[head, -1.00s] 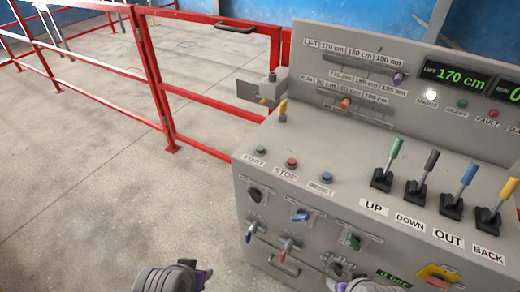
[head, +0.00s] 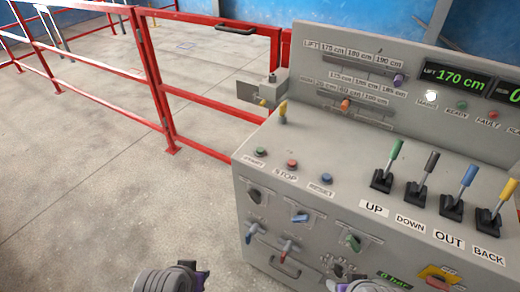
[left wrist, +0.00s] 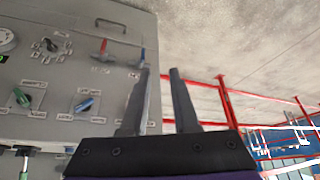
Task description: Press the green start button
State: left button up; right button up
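The green start button (head: 260,152) sits at the left of the console top, above a START label. It stands clear, and nothing touches it. My left gripper shows only partly in the head view (head: 197,278), at the bottom edge, left of the console and well short of the button. In the left wrist view, its two dark fingers (left wrist: 160,73) are apart with nothing between them. The button cannot be made out in that view. My right gripper (head: 342,287) is mostly cut off at the bottom edge, in front of the console, and its fingers are hidden.
A red stop button (head: 292,164) and a blue reset button (head: 327,179) sit right of the green one. A yellow-tipped switch (head: 283,112) stands behind it. Several levers (head: 425,178) rise farther right. Knobs cover the front panel (head: 300,216). A red fence (head: 160,85) stands behind.

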pick_arm(q)
grip_shut()
dwell(1.4)
